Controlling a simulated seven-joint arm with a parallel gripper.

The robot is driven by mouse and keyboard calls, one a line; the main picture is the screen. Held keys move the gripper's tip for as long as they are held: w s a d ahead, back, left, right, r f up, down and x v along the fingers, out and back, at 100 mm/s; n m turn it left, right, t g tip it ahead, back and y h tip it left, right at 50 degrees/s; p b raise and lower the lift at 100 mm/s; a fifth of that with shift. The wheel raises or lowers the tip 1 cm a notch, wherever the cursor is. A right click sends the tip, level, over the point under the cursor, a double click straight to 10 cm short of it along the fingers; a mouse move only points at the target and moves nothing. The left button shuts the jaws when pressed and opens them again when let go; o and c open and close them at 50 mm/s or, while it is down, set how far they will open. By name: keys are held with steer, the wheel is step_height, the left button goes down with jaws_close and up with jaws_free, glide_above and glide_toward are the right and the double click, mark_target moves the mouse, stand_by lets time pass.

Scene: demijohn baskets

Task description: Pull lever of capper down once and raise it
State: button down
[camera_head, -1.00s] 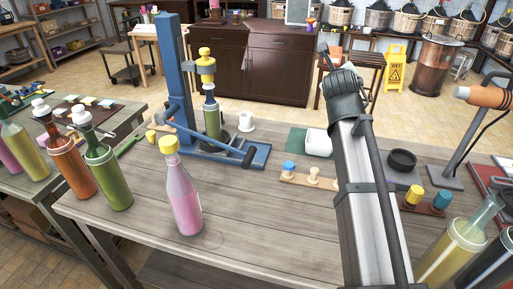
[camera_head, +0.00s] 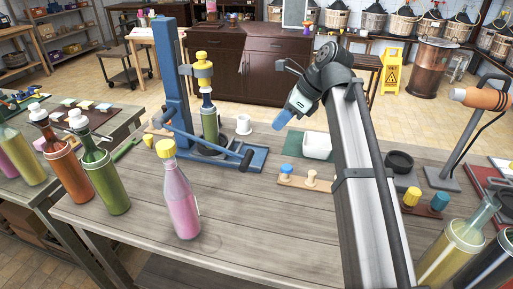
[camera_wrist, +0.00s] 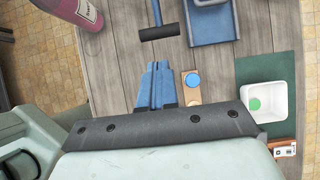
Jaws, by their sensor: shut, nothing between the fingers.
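The capper (camera_head: 176,75) is a tall blue stand with a yellow head on the wooden table, left of my arm. A green bottle (camera_head: 210,126) stands upright under its head. The blue lever (camera_head: 205,141) slants toward the right front and ends in a dark crosswise grip (camera_head: 247,159). In the wrist view the grip (camera_wrist: 159,33) lies just beyond my fingertips, with a visible gap. My gripper (camera_head: 279,124), with blue fingers, is shut and empty, in the air to the right of the capper. Its fingers (camera_wrist: 157,66) are together in the wrist view.
A pink bottle with a yellow cap (camera_head: 183,205) stands in front of the capper. A wooden strip with stoppers (camera_head: 300,181) and a white tub (camera_head: 317,146) lie near my gripper. The front middle of the table is clear.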

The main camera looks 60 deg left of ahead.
mark_target(249, 157)
steer(key=x, duration=1.4)
steer(key=shift+f, duration=0.1)
steer(key=f, duration=0.3)
steer(key=shift+s+a+f, duration=0.3)
steer(key=shift+f, duration=0.1)
steer(key=shift+r, duration=0.1)
steer(key=w+d+f+v, duration=0.1)
steer(key=v, duration=1.3)
stand_by(0.4)
